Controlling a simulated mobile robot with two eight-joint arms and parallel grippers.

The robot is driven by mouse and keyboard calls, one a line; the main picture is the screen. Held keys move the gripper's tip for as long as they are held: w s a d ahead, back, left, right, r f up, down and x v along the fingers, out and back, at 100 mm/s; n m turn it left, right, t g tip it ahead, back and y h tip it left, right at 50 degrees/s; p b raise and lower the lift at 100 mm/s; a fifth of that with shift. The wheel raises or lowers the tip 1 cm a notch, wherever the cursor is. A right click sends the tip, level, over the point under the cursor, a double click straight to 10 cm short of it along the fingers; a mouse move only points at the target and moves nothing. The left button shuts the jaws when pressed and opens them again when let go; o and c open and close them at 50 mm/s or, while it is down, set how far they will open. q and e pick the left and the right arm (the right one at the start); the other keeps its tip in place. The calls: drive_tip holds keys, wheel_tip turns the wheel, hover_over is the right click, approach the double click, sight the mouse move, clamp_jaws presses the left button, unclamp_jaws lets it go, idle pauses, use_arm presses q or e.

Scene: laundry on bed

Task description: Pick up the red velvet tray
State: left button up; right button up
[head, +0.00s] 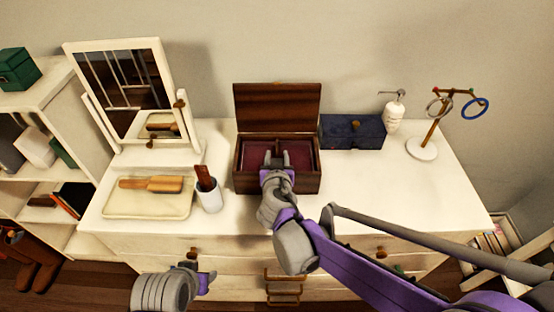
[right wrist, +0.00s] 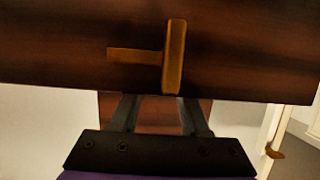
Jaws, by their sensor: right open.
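The red velvet tray (head: 302,158) lies inside an open dark wooden box (head: 244,182) on the white dresser. My right gripper (head: 277,158) is open over the front middle of the box, its two fingers pointing at the tray and hiding part of it. Nothing shows between the fingers. In the right wrist view the open fingers (right wrist: 158,112) are below a dark wooden panel with a brass-coloured piece; the tray cannot be made out there. My left gripper (head: 205,280) is low in front of the dresser, away from the box; its jaws are not clear.
The box's lid (head: 277,108) stands raised behind the tray. A dark blue box (head: 351,133) is close on the right, with a white bottle (head: 393,117) and ring stand (head: 422,149) beyond. A cup (head: 210,198), brush (head: 151,184) and mirror (head: 125,90) are left. The right front top is clear.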

drive_tip(key=shift+x, duration=1.15)
clamp_jaws()
idle(0.5)
